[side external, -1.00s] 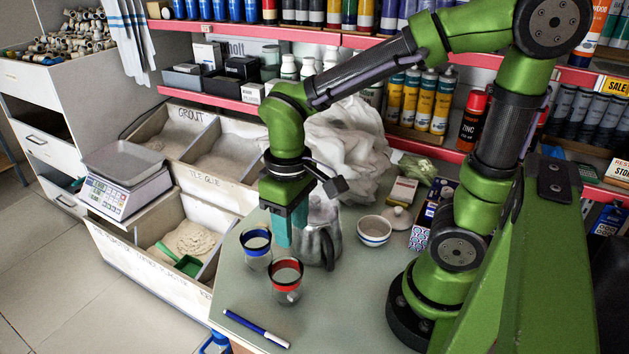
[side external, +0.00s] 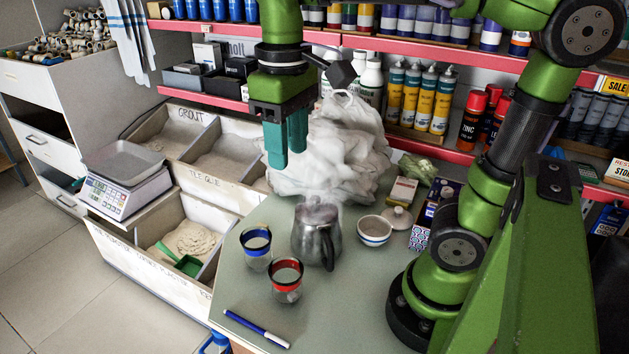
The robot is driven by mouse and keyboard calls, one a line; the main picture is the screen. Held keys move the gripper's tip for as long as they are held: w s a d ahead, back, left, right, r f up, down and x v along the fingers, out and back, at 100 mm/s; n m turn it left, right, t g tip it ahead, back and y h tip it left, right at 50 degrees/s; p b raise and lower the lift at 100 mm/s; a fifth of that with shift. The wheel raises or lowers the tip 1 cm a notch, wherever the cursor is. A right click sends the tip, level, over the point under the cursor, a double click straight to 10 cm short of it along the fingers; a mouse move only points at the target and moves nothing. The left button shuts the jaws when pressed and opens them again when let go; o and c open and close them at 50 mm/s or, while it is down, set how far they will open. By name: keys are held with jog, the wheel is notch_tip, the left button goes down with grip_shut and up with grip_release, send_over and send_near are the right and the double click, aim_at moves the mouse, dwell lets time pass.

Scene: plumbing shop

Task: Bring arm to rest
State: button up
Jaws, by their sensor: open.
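My gripper (side external: 287,158) has teal fingers and is raised above the table, pointing down. Its fingers are apart and nothing is between them. Below it on the table stand a grey metal teapot (side external: 317,236) with steam above it, a glass with a blue band (side external: 256,250) and a glass with a red band (side external: 286,282). My gripper touches none of them. In the picture it overlaps the edge of the white plastic bag (side external: 335,150) at the back of the table.
A striped bowl (side external: 374,230), a pale lid (side external: 397,217) and small boxes (side external: 404,190) stand right of the teapot. A blue marker (side external: 256,328) lies at the table's front. Shelves of bottles (side external: 411,95) rise behind. Bins (side external: 190,240) and a scale (side external: 125,178) are at left.

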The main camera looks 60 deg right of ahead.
jog(key=s+d+f+m+t+y, duration=0.1)
jog(key=d+f+m+t+y, duration=0.1)
jog(key=d+f+m+t, duration=0.2)
notch_tip(320, 180, down, 3)
jog(key=t, duration=0.3)
jog(key=shift+s+r, duration=0.15)
jog(key=shift+s, duration=0.2)
